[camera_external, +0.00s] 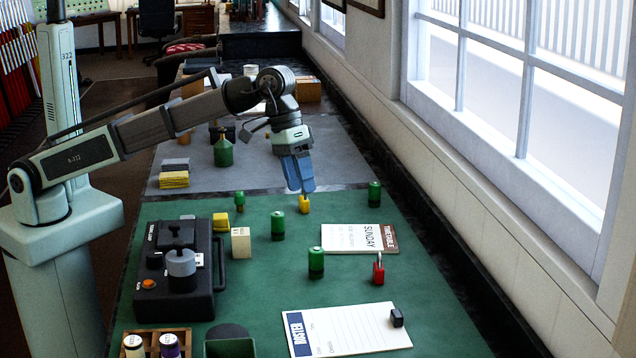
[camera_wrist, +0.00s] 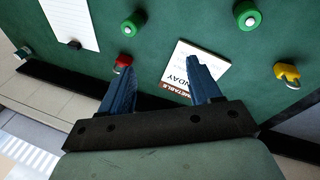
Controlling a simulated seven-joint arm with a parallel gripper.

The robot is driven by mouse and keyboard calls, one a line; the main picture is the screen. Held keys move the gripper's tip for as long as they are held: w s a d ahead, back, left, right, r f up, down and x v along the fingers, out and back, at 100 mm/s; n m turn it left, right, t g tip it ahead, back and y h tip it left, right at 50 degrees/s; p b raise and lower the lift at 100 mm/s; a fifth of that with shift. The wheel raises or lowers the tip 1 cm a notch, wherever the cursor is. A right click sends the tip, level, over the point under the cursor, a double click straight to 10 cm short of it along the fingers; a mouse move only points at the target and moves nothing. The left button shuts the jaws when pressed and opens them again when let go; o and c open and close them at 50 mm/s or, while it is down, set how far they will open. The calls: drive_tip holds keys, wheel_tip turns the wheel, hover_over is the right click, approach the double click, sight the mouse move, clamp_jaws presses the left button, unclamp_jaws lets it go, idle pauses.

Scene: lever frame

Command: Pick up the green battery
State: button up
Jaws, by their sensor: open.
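Several green cylinders with battery-like shapes stand upright on the green mat. One is left of centre (camera_external: 278,226), one in front of the timetable card (camera_external: 316,262), and one at the back right (camera_external: 374,194). Two show at the top of the wrist view, one left (camera_wrist: 133,23) and one right (camera_wrist: 247,16). My gripper (camera_external: 305,190) is open and empty, pointing down above the yellow padlock, apart from the cylinders. In the wrist view its blue fingers (camera_wrist: 157,66) are spread, with the card beyond them.
The yellow padlock (camera_external: 305,205), red padlock (camera_external: 378,270) and timetable card (camera_external: 355,239) lie nearby. A dark device (camera_external: 190,262) stands left, beside a cream block (camera_external: 241,243). The roster sheet (camera_external: 350,330) lies in front. A window wall borders the right.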

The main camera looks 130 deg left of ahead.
sight(278, 212)
drive_tip(key=s+a+n+g, duration=0.1)
drive_tip(key=s+a+g, duration=0.3)
drive_tip(key=s, duration=0.5)
wheel_tip(278, 212, down, 9)
drive_tip(key=shift+w+a+r, duration=0.1)
drive_tip(key=shift+w+a, duration=0.05)
drive_tip(key=shift+f, duration=0.65)
drive_tip(key=f, duration=0.4)
drive_tip(key=shift+s+d, duration=0.2)
drive_tip(key=shift+d, duration=0.1)
drive_tip(key=c, duration=1.2)
drive_tip(key=shift+o, duration=0.2)
